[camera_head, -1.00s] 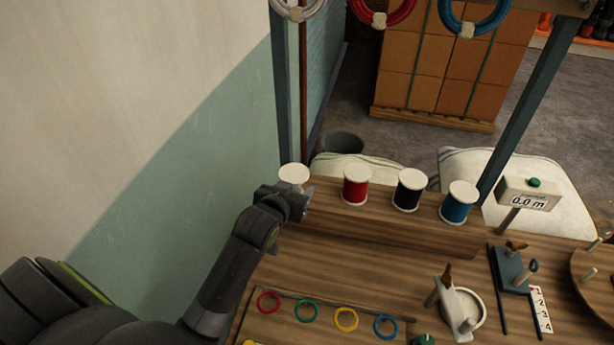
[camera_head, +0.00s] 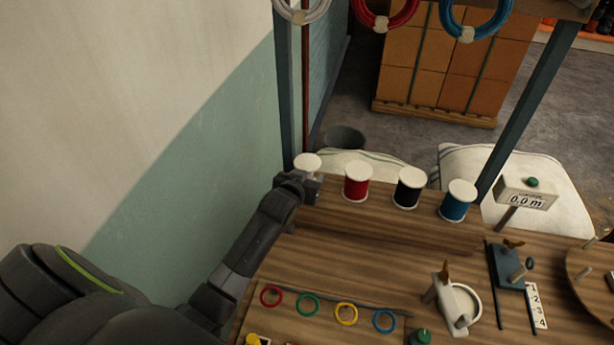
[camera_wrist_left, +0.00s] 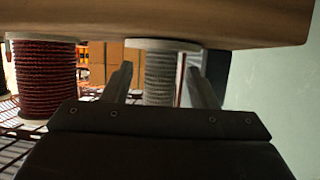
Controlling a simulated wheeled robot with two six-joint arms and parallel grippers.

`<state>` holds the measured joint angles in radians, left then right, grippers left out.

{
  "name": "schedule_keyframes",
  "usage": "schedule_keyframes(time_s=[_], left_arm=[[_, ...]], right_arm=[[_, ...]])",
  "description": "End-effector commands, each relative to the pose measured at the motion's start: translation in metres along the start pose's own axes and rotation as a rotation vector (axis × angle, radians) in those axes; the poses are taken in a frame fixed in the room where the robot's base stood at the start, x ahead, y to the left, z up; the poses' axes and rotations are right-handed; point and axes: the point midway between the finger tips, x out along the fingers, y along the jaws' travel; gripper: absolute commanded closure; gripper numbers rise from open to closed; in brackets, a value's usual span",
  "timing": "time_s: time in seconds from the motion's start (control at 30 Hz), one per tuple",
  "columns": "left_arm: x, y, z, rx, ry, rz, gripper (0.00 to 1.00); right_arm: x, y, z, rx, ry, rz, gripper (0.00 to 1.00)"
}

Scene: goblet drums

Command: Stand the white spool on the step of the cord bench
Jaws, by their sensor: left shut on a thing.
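The white spool (camera_head: 307,161) is upright at the left end of the step (camera_head: 352,213) of the cord bench, left of the red spool (camera_head: 357,182). My left gripper (camera_head: 306,184) is shut on the white spool from the front left and hides its lower part in the head view. In the left wrist view, which looks upside down, the white spool (camera_wrist_left: 164,78) is between the two fingers (camera_wrist_left: 163,85), its flange at the step's edge (camera_wrist_left: 220,22). I cannot tell whether its base touches the step. My right gripper is not in view.
A black spool (camera_head: 409,188) and a blue spool (camera_head: 458,200) stand farther right on the step. Several coloured rings (camera_head: 309,303) lie on the bench in front. A meter box (camera_head: 527,192) stands at the right. The wall (camera_head: 200,170) is close on the left.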

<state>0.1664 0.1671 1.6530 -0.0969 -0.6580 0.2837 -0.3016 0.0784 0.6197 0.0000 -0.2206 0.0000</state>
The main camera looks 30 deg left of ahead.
Motion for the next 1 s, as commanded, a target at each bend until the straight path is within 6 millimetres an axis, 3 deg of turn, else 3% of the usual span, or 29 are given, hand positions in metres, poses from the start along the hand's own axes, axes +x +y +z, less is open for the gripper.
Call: schedule_keyframes(time_s=[0.2,0.23,0.37,0.77,1.0], left_arm=[[0.001,0.0,0.003,0.0,0.001,0.0,0.74],[0.001,0.0,0.003,0.0,0.0,0.0,0.43],[0.001,0.0,0.003,0.0,0.0,0.0,0.26],[-0.003,0.0,0.0,0.0,0.0,0.0,0.25],[-0.031,0.0,0.001,-0.001,0.001,0.0,0.25]], right_arm=[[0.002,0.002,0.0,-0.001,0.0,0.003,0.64],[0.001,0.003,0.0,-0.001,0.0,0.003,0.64],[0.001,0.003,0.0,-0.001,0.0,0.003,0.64],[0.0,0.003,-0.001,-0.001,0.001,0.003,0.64],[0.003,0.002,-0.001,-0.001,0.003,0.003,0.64]])
